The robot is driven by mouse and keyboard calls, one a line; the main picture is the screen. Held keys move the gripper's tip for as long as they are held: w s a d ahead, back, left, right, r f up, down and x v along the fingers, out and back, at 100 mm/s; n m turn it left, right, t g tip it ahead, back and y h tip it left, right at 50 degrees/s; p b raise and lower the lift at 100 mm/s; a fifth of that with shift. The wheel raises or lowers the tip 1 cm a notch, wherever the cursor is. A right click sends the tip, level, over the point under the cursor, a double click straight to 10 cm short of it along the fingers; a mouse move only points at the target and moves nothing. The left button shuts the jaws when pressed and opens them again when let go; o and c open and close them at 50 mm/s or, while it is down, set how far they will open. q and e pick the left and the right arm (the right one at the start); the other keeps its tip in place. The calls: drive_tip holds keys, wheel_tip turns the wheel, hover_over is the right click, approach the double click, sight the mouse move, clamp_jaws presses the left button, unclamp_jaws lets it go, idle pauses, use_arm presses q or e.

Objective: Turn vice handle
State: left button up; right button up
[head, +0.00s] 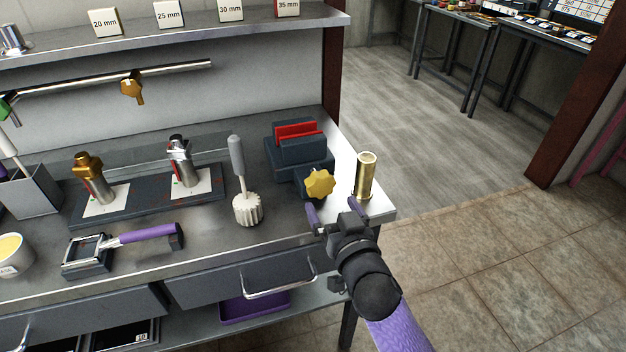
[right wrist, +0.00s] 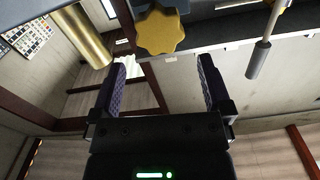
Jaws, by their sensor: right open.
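The vice (head: 301,150) is a dark blue-grey block with red jaw faces, at the right end of the workbench. Its handle is a yellow lobed knob (head: 320,184) on the front side. My right gripper (head: 337,209) is open and empty, just in front of and below the knob in the head view, apart from it. In the right wrist view the knob (right wrist: 160,31) shows beyond the two purple-padded fingers (right wrist: 162,85), above the gap between them. My left gripper does not show.
A brass cylinder (head: 366,176) stands close to the right of the knob, near the bench's corner. A grey-handled brush-like tool (head: 247,200) stands to the left. A purple-handled tool (head: 140,236) lies further left. A shelf (head: 190,32) runs above the back.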

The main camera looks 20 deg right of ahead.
sight(322, 188)
drive_tip(key=w+b, duration=0.1)
drive_tip(key=w, duration=0.5)
drive_tip(key=shift+w+a+f+b, duration=0.1)
drive_tip(key=shift+w+f+b, duration=0.05)
drive_tip(key=shift+b, duration=0.25)
drive_tip(key=shift+w, duration=0.35)
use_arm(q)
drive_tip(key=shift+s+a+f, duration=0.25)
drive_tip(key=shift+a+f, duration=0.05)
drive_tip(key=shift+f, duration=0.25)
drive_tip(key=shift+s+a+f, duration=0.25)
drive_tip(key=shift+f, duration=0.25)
use_arm(e)
drive_tip(key=shift+c, duration=0.9)
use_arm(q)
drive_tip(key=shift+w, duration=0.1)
use_arm(e)
drive_tip(key=c, duration=0.9)
